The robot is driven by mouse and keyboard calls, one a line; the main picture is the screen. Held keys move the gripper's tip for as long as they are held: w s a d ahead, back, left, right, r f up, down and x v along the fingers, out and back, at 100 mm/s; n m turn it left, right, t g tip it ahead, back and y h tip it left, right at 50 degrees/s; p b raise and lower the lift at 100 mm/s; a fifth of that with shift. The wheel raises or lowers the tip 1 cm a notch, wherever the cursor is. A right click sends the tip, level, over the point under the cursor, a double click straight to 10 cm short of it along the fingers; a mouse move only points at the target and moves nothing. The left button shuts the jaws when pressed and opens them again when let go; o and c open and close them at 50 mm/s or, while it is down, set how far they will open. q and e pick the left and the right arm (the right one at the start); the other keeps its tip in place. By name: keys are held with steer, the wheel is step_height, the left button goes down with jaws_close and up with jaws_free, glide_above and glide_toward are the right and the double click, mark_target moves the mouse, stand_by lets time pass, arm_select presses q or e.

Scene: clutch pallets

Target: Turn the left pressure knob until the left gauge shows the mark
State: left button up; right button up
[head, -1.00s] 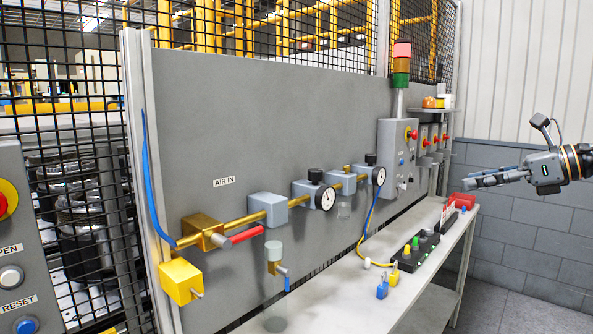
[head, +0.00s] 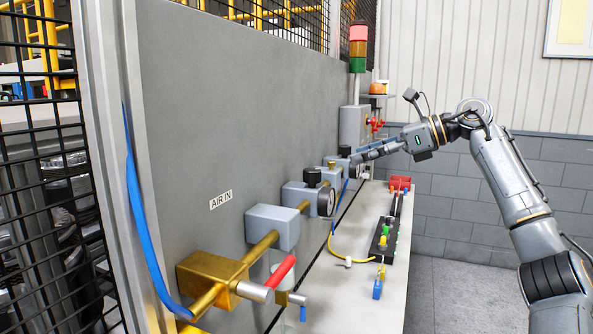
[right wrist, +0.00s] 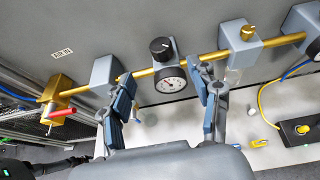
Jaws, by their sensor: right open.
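The left pressure knob is a black round knob (head: 312,177) on top of a grey regulator on the brass pipe; it also shows in the right wrist view (right wrist: 162,47). The left gauge (head: 326,201) is a white dial below it, seen edge-on from the head and face-on from the wrist (right wrist: 171,80). Its needle and mark are too small to read surely. My right gripper (head: 366,156) is open and empty. In the wrist view its fingers (right wrist: 167,76) frame the gauge, with the knob above and beyond their tips, apart from them.
A second black knob (head: 345,150) and right gauge (head: 354,171) are farther along the pipe. A brass valve with a red lever (head: 281,271) is nearer. The bench (head: 354,294) below holds a black button block (head: 383,238) and a yellow cable.

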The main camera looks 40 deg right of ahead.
mark_target(314, 170)
steer(key=p+x, duration=0.2)
steer(key=x, duration=0.9)
steer(key=shift+w+a+f, duration=0.1)
steer(key=shift+w+a, duration=0.2)
steer(key=shift+w+a+f, duration=0.2)
steer(key=shift+w+f, duration=0.1)
steer(key=shift+w, duration=0.2)
arm_select(q)
steer(key=shift+d+r, duration=0.2)
steer(key=shift+r, duration=0.9)
arm_select(e)
steer(key=shift+c, duration=0.9)
arm_select(q)
steer(key=shift+s, duration=0.2)
arm_select(e)
steer(key=c, duration=1)
